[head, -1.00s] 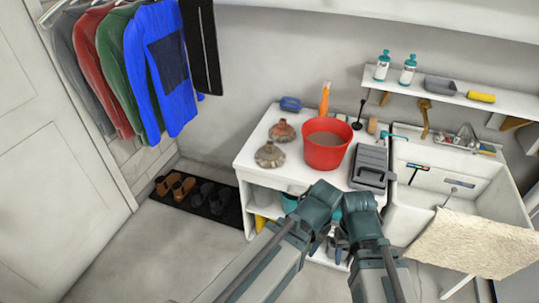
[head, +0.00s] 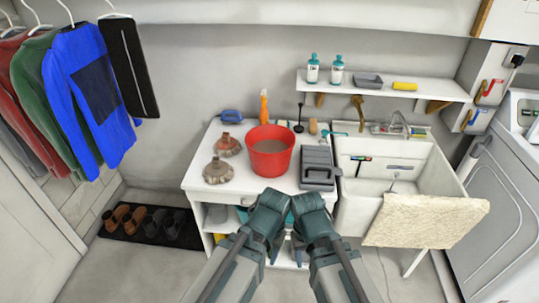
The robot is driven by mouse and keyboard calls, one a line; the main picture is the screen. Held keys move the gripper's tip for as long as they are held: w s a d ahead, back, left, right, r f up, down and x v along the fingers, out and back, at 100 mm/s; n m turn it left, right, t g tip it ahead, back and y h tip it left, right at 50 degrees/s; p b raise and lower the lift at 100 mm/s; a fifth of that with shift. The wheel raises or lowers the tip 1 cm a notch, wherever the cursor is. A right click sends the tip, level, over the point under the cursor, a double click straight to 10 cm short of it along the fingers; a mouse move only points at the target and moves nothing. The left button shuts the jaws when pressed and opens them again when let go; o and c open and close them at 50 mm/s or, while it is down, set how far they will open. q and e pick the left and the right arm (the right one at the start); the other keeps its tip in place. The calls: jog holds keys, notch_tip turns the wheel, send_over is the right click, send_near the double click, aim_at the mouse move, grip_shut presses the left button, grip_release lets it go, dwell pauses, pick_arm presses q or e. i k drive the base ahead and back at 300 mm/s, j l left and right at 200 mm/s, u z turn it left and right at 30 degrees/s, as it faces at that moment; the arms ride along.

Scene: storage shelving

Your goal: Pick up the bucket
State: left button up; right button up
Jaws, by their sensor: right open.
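A red bucket (head: 270,160) stands upright on the white cabinet top, with a greyish inside. My two arms come up from the bottom of the head view. My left gripper (head: 268,200) and my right gripper (head: 308,203) are side by side in front of the cabinet, below the bucket in the picture. Neither visibly touches the bucket. The fingertips of the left gripper are hidden, so its opening cannot be judged. The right gripper is open and holds nothing visible.
The white cabinet (head: 200,182) also bears two brownish domed items (head: 218,171), an orange bottle (head: 264,106) and a grey toolbox (head: 317,170). A sink (head: 350,205) with a beige board (head: 425,222) stands right. Shoes lie on a dark mat (head: 112,232) on the left floor.

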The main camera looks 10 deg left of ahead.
aim_at(271, 147)
jog(key=i+j, duration=0.75)
jog(key=i, duration=0.15)
